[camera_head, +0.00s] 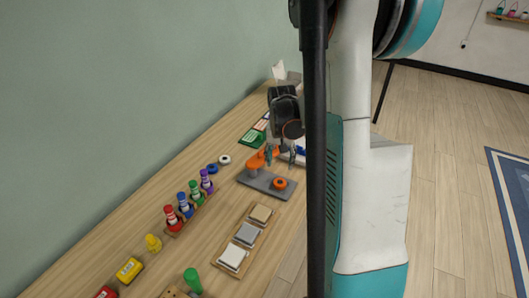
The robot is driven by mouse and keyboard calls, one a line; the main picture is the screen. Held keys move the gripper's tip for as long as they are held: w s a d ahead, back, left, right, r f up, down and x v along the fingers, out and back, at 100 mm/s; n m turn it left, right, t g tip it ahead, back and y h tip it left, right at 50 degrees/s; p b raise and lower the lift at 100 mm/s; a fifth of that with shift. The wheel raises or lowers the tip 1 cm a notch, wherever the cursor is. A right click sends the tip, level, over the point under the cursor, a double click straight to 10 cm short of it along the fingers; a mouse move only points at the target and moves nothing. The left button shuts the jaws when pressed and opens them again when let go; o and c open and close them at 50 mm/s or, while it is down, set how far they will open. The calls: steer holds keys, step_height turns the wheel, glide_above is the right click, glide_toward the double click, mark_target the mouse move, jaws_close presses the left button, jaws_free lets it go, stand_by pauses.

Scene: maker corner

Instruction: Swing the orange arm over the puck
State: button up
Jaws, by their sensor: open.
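The orange arm (256,163) stands on a thick orange post at the far end of a grey base plate (262,184) on the wooden table. The orange puck (280,183), with a dark centre, sits at the near right end of the same plate. The arm points toward the upper right, away from the puck. My gripper (281,156) is open, with its fingers pointing down close to the arm's free end. Whether a finger touches the arm I cannot tell. My gripper hides part of the arm.
A rack of several coloured bottles (189,205) stands left of the plate. A wooden tray with sample tiles (246,234) lies nearer. White and blue rings (224,160) and a green board (252,138) lie farther back. My own column blocks the table's right side.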

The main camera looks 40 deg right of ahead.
steer(key=shift+w+d, duration=0.1)
steer(key=shift+w, duration=0.2)
steer(key=c, duration=0.4)
steer(key=w+d+r+n+t+p, duration=0.1)
steer(key=w+n, duration=0.3)
steer(key=w, duration=0.2)
steer(key=w+d+r+n+t+y+p, duration=0.1)
steer(key=w+n, duration=0.3)
steer(key=w, duration=0.2)
steer(key=w+d+r+n+t+y+p, duration=0.1)
steer(key=w+n, duration=0.3)
steer(key=w, duration=0.2)
steer(key=shift+w+d+n+p, duration=0.15)
steer(key=shift+d+n+p, duration=0.1)
steer(key=shift+n+p, duration=0.05)
jaws_close()
